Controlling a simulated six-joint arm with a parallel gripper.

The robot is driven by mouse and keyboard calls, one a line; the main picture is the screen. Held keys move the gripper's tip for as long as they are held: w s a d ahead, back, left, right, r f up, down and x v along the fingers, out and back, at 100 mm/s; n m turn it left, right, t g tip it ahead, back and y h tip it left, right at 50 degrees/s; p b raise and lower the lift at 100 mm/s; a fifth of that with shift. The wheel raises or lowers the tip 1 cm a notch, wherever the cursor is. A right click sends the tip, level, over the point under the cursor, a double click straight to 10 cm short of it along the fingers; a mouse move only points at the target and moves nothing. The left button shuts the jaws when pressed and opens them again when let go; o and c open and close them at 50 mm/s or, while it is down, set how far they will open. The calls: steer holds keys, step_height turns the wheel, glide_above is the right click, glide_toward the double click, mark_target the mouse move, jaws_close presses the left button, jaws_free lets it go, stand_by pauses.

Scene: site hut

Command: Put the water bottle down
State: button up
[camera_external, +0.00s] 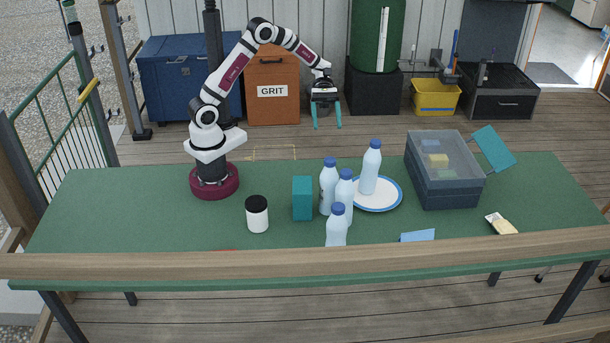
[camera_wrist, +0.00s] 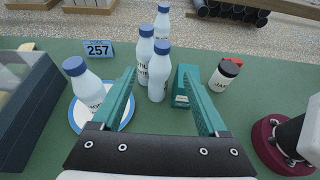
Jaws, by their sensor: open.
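Several pale blue bottles with dark blue caps stand upright on the green table. One bottle (camera_external: 370,170) stands on a white plate with a blue rim (camera_external: 388,205); the wrist view shows this bottle (camera_wrist: 88,88) and plate (camera_wrist: 74,122) at left. The other three bottles (camera_external: 328,188) (camera_external: 345,195) (camera_external: 337,230) stand in a group left of and in front of the plate. My gripper (camera_external: 327,120) is open and empty, raised at the table's far side, apart from every bottle. Its two teal fingers (camera_wrist: 155,82) are spread in the wrist view.
A teal box (camera_external: 302,198) and a white jar with a dark lid (camera_external: 257,214) stand left of the bottles. A grey translucent bin (camera_external: 445,187) with a teal flap is at right. A blue sign (camera_wrist: 98,49) reads 257. A wooden rail (camera_external: 300,263) crosses the front.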

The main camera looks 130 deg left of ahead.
mark_target(330, 163)
steer(key=x, duration=1.5)
steer(key=shift+d+f, duration=0.15)
steer(key=shift+d, duration=0.15)
jaws_close()
stand_by(0.4)
